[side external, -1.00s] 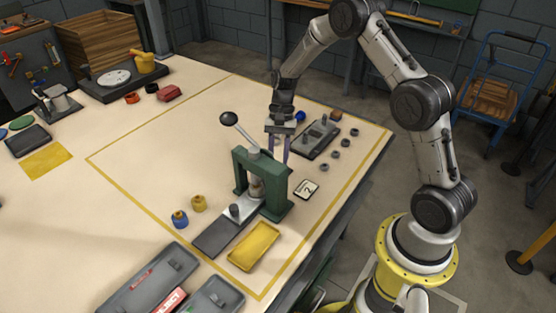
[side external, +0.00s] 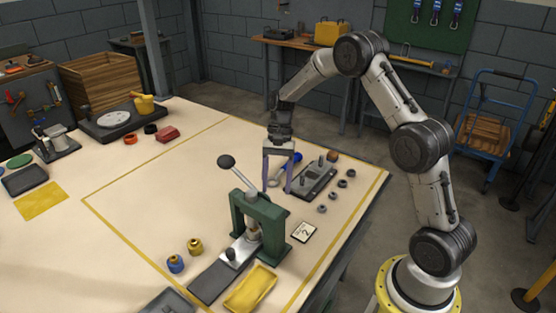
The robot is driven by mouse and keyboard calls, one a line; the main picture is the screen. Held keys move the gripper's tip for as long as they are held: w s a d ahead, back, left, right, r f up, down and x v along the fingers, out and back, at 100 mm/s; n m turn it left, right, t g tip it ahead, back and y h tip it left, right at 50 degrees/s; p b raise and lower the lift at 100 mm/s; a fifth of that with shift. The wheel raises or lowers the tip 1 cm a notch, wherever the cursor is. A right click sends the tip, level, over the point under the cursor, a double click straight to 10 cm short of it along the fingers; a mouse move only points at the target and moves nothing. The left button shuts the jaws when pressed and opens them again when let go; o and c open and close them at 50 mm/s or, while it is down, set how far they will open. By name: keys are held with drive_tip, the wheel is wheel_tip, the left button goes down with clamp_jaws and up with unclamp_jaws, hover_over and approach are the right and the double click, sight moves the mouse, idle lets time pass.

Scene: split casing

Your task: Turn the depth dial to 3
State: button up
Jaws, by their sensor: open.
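The green press (side external: 258,225) stands on the table, with a lever ending in a black ball knob (side external: 226,161). I cannot make out a depth dial or its numbers on it for certain. A small white card (side external: 304,232) with a dark mark, perhaps a 2, lies right of the press. My gripper (side external: 277,188) is open and empty, pointing down just behind the press. Its two fingers are apart, above the table and left of a grey fixture plate (side external: 313,181).
A blue-handled tool (side external: 293,158) lies behind my gripper. Several small rings (side external: 332,195) lie right of the fixture plate. A yellow tray (side external: 250,288) and a blue pot (side external: 175,263) are near the press. The table's middle left is clear.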

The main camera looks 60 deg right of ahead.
drive_tip(key=v, duration=0.8)
drive_tip(key=shift+r, duration=0.1)
